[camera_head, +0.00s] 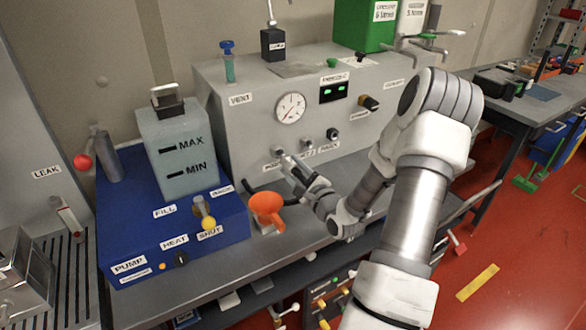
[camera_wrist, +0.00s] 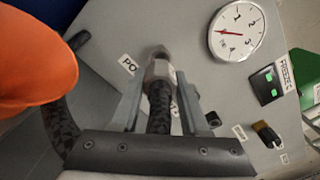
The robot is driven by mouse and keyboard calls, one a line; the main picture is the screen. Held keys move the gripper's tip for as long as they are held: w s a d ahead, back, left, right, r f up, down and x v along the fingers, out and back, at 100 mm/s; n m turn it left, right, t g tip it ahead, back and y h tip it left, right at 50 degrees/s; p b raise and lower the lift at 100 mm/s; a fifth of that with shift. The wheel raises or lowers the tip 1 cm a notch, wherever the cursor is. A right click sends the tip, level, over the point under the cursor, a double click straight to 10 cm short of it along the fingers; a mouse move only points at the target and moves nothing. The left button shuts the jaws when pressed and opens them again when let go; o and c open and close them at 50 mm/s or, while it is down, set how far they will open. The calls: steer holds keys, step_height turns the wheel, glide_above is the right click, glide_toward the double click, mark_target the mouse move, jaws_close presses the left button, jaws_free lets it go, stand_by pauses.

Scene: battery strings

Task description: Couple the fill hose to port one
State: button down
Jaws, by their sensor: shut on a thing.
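My gripper (camera_head: 290,162) is at the front face of the grey cabinet, at the left end of its lower row of ports. In the wrist view its two fingers (camera_wrist: 158,105) are shut around the fill hose (camera_wrist: 158,112), a black braided hose with a metal coupling (camera_wrist: 159,73) on its end. The coupling points at port one (camera_wrist: 160,51) beside a partly hidden "PO" label. The two meet or nearly meet; I cannot tell whether the coupling is seated.
An orange funnel (camera_head: 267,207) stands close to the left of my gripper and fills the left of the wrist view. The blue pump unit (camera_head: 130,235) with its tank stands further left. A gauge (camera_head: 290,108) and a valve knob (camera_head: 368,102) sit above on the cabinet.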

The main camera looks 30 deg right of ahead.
mark_target(287, 161)
steer(key=shift+w+d, duration=0.1)
steer(key=shift+w, duration=1.7)
steer(key=shift+c, duration=1.6)
jaws_free()
steer(key=s+a, duration=0.1)
steer(key=s, duration=1.6)
steer(key=shift+s, duration=0.25)
steer(key=shift+w, duration=0.1)
